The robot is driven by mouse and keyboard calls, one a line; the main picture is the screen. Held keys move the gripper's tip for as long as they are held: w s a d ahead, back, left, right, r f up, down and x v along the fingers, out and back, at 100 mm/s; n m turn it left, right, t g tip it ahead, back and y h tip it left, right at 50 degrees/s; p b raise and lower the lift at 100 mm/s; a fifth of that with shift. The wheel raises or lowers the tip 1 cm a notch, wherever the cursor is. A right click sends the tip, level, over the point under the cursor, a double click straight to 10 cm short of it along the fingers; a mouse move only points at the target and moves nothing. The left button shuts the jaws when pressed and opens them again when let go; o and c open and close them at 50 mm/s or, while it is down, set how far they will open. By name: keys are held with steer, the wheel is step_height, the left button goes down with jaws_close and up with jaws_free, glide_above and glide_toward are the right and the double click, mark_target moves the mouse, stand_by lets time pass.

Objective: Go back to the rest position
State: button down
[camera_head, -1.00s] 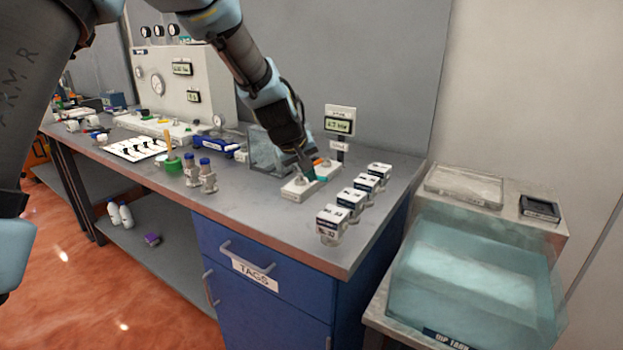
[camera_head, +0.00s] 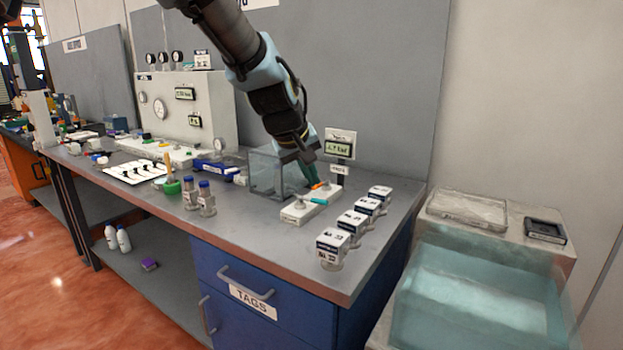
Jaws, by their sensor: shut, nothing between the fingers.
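My gripper (camera_head: 312,180) is in the head view, at the end of my arm reaching down from the top. It is shut and empty. Its fingertips are just above the small white dispenser block (camera_head: 298,212) on the grey workbench. The block carries an orange piece (camera_head: 320,186) and a teal piece (camera_head: 319,201). The fingertips are close to the orange piece; I cannot tell whether they touch it.
A clear box (camera_head: 268,177) stands left of my gripper and a display on a post (camera_head: 339,146) behind it. Several labelled jars (camera_head: 333,245) line the right bench edge. A dip tank (camera_head: 470,290) is at the right.

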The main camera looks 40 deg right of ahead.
steer(key=shift+w, duration=0.1)
steer(key=w+a+f+n+y, duration=0.15)
steer(key=w+a, duration=0.25)
steer(key=a, duration=0.4)
steer(key=w+a+f+t+y, duration=0.15)
steer(key=w+a, duration=0.25)
steer(key=a, duration=0.5)
steer(key=w+a+f+n+g, duration=0.15)
steer(key=w+a, duration=0.25)
steer(key=a, duration=0.4)
steer(key=s+a+f+y, duration=0.1)
steer(key=s+a+f, duration=0.1)
steer(key=a, duration=1.1)
steer(key=s+a+f+n+y, duration=0.1)
steer(key=s+a, duration=0.4)
steer(key=a, duration=0.9)
step_height(320, 180, down, 3)
steer(key=shift+s+r+y, duration=0.15)
steer(key=shift+r+y, duration=0.05)
steer(key=shift+y, duration=0.5)
stand_by(1.5)
